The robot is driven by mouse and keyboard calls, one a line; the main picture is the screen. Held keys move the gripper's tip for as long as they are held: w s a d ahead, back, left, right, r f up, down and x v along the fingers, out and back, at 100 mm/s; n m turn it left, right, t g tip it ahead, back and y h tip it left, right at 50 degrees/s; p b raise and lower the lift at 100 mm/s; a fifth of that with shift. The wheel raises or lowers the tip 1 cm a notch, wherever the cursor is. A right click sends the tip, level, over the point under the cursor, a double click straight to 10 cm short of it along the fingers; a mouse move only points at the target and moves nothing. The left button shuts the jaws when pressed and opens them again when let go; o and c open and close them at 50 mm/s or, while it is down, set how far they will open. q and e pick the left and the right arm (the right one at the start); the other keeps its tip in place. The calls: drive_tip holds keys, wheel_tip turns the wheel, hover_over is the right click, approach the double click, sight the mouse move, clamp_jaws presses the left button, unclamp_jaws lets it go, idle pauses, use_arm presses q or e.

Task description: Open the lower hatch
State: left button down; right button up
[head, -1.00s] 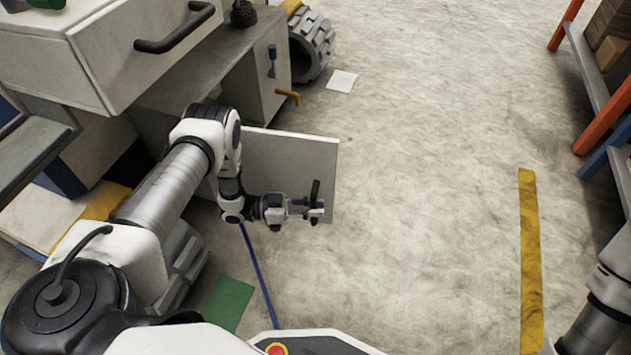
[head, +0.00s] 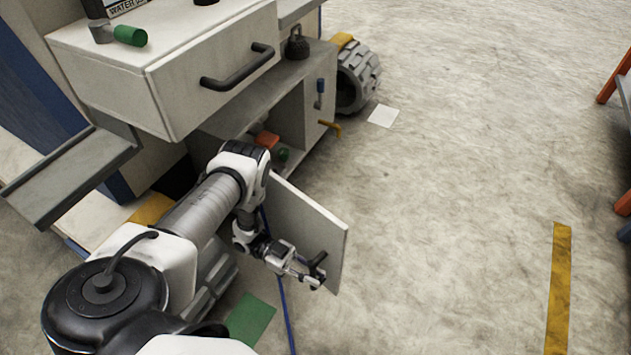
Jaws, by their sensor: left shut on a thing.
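The lower hatch (head: 308,228) is a pale flat door, standing swung out from the lower compartment of the cabinet. Its dark handle (head: 318,264) is near the door's outer edge. My left gripper (head: 306,275) is shut on this handle, on the near face of the door. My left arm covers part of the door and of the compartment opening. Inside the opening an orange-red thing (head: 266,139) and a green thing (head: 283,154) show. My right gripper is out of view.
A drawer with a dark bar handle (head: 236,68) juts out above the compartment. A grey shelf (head: 75,175) sticks out at the left. A treaded wheel (head: 357,78) stands beyond the cabinet.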

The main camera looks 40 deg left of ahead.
use_arm(q)
drive_tip(key=c, duration=1.1)
unclamp_jaws()
drive_tip(key=a, duration=0.8)
drive_tip(key=shift+s, duration=0.4)
drive_tip(key=shift+f, duration=0.1)
